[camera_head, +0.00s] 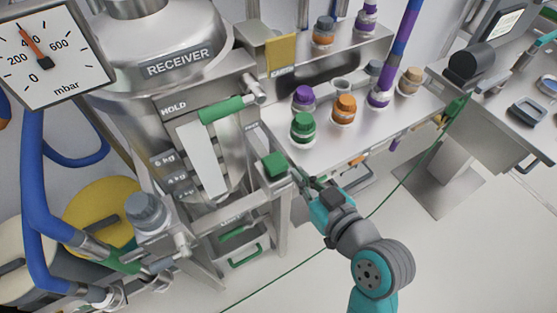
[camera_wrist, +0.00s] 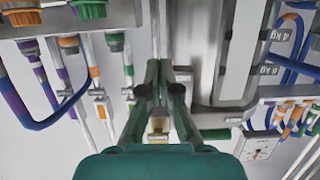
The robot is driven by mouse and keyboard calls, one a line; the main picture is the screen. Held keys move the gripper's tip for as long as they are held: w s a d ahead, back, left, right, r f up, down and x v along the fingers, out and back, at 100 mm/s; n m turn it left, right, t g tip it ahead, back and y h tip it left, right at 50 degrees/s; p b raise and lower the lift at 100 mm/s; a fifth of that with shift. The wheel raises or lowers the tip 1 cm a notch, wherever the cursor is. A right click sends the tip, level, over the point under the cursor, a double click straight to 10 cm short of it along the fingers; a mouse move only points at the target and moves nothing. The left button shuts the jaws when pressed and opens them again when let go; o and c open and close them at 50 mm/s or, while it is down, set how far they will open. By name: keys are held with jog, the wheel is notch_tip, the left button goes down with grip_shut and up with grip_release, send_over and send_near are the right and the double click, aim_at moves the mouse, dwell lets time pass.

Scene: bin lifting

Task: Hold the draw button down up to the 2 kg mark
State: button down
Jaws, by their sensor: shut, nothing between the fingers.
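The green draw button (camera_head: 275,164) sits on a grey box at the front edge of the steel frame, right of the receiver. My gripper (camera_head: 297,178) is shut and empty, with its tips close to the button's right side; I cannot tell whether they touch. In the wrist view my fingers (camera_wrist: 163,72) meet at the tips, and the button is not clearly seen. The steel receiver (camera_head: 180,57) has a pale level window (camera_head: 203,158) with kg marks on its left. The 6 kg mark shows in the wrist view (camera_wrist: 269,70). The level is hard to read.
A green HOLD handle (camera_head: 222,109) juts out above the window. A mbar gauge (camera_head: 45,57) reads about 400. A shelf with coloured knobs (camera_head: 303,127) stands behind my gripper. Blue hoses (camera_head: 38,170) run at left. Open floor (camera_head: 300,270) lies below.

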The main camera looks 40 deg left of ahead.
send_over(278, 167)
notch_tip(278, 167, down, 2)
jog(key=shift+f, duration=0.2)
notch_tip(278, 167, down, 3)
jog(key=shift+f, duration=0.55)
